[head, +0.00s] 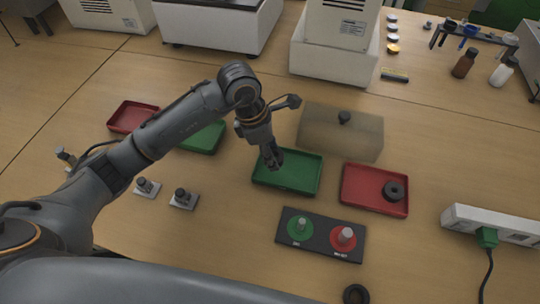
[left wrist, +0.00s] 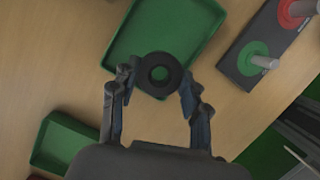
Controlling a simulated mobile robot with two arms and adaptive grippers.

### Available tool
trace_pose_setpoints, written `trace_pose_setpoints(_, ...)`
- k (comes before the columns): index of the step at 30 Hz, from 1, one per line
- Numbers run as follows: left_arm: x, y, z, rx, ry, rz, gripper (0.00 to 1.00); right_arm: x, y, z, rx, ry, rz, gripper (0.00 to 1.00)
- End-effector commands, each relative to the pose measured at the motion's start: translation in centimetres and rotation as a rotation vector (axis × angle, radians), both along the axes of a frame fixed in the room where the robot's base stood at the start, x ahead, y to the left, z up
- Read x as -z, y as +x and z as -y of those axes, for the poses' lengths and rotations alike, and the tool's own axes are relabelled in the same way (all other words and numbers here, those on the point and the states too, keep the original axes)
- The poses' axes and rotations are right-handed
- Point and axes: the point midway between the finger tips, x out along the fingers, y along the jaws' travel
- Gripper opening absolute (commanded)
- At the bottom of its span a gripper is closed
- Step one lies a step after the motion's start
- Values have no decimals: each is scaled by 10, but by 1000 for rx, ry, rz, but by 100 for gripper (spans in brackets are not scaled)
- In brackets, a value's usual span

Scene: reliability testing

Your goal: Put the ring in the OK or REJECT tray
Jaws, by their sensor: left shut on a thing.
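My left gripper (head: 271,160) is over the left part of the middle green tray (head: 287,174). In the left wrist view my left gripper (left wrist: 157,84) is shut on a dark ring (left wrist: 144,77), with the green tray (left wrist: 125,42) below and beyond it. The tray's visible floor is bare. A red tray (head: 357,194) to the right holds another dark ring (head: 393,190). A third dark ring (head: 355,293) lies near the bottom edge of the head view. My right gripper is not in view.
A dark board (head: 320,241) with a green and a red post base stands in front of the trays. A translucent box (head: 341,134) with a knob is behind. Another green tray (head: 205,137) and red tray (head: 132,117) lie left; a power strip (head: 490,224) lies right.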

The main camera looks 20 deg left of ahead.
Motion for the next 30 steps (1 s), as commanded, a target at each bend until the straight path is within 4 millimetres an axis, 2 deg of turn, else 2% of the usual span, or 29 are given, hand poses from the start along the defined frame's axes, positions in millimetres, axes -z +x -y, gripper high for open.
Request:
trace_pose_setpoints(8,22,15,-9,-1,-1,-2,19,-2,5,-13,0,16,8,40)
trace_pose_setpoints(15,50,15,-8,0,-2,0,19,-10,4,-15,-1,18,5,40)
trace_pose_setpoints(27,57,16,-9,1,-2,2,19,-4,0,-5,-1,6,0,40)
trace_pose_setpoints(28,55,16,-9,1,-2,2,52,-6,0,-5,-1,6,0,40)
trace_pose_setpoints(30,55,16,-9,1,-2,2,66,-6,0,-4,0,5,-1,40)
